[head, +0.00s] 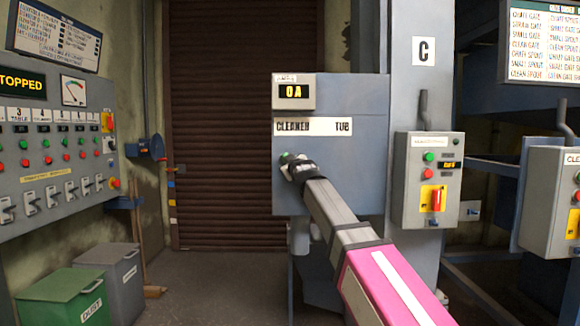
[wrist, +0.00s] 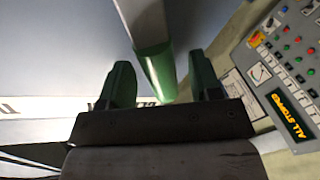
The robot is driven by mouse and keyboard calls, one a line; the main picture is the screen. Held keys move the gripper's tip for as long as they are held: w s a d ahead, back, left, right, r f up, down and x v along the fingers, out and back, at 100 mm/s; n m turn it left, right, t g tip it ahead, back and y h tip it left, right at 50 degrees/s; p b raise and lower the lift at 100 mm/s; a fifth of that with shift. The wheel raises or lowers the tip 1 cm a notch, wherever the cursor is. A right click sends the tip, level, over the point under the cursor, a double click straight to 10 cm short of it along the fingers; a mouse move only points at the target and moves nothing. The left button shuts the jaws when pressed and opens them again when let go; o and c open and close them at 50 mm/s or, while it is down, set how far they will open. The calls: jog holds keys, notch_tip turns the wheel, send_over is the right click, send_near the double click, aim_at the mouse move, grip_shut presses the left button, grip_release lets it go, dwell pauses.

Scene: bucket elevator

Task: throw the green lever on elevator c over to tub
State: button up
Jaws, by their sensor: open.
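The blue-grey housing (head: 345,190) beside the column marked C carries a white label strip (head: 313,127) reading CLEANER at left and TUB at right. My gripper (head: 292,163) is at the housing's left part, below CLEANER, and hides most of the lever in the head view. A small green patch shows at its tip there; I cannot tell if it is lever or finger. In the wrist view the lever (wrist: 155,68), a grey bar with a green end, lies between my two green fingers. The fingers are open, with a gap visible on each side of the lever.
A small display (head: 294,92) reading 0 A sits above the label. A grey control box (head: 428,180) with buttons and a red switch is right of the housing. A large control panel (head: 55,150) is on the left wall. Green (head: 65,297) and grey bins stand below it.

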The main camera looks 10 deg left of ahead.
jog(key=shift+w+a, duration=0.3)
jog(key=shift+w, duration=0.3)
grip_shut()
jog(key=shift+d, duration=0.15)
